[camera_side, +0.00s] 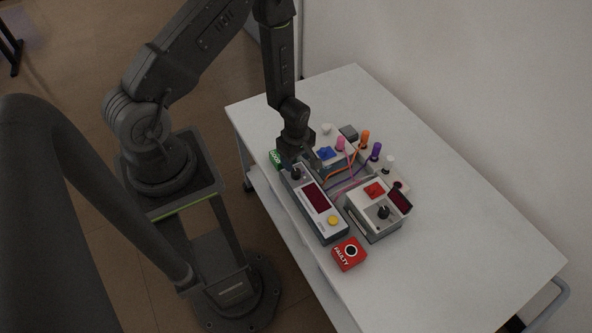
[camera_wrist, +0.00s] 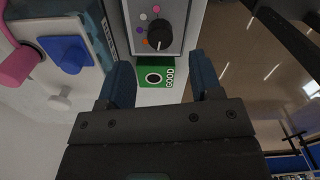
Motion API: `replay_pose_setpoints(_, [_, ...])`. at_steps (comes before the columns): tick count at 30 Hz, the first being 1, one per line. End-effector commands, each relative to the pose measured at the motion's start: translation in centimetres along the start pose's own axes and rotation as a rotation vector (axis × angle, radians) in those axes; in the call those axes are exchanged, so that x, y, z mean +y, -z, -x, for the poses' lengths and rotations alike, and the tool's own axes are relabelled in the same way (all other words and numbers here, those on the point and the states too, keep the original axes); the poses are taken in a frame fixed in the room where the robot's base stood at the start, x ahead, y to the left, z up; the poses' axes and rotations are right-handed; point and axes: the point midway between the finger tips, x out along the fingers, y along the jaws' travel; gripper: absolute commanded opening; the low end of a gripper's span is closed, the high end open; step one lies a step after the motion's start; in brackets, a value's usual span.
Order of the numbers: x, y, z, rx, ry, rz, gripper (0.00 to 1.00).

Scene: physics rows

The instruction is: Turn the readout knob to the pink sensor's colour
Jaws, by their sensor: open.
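The readout box (camera_side: 315,196) has a dark red display, a yellow button and a black knob (camera_side: 296,174) at its far-left end. In the wrist view the knob (camera_wrist: 160,34) has a white pointer line towards the bottom of the picture. Pink (camera_wrist: 156,9), white, purple and orange dots lie around its left side; the pointer is nearest orange.
A green GOOD pad (camera_wrist: 154,77) lies beside the readout box's end. A red FAULTY pad (camera_side: 349,253) lies at its near end. A grey box with a black knob (camera_side: 383,212) stands right. A blue switch (camera_side: 326,153) and cables are close behind. The white table (camera_side: 470,230) is clear at right.

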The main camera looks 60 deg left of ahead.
Motion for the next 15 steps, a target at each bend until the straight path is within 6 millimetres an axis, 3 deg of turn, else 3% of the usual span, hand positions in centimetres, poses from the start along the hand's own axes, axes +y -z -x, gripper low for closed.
replay_pose_setpoints(6, [-0.1, 0.0, -3.8, 0.000, 0.004, -0.002, 0.59])
replay_pose_setpoints(15, [0.0, 0.0, -6.0, 0.000, 0.000, -0.001, 0.59])
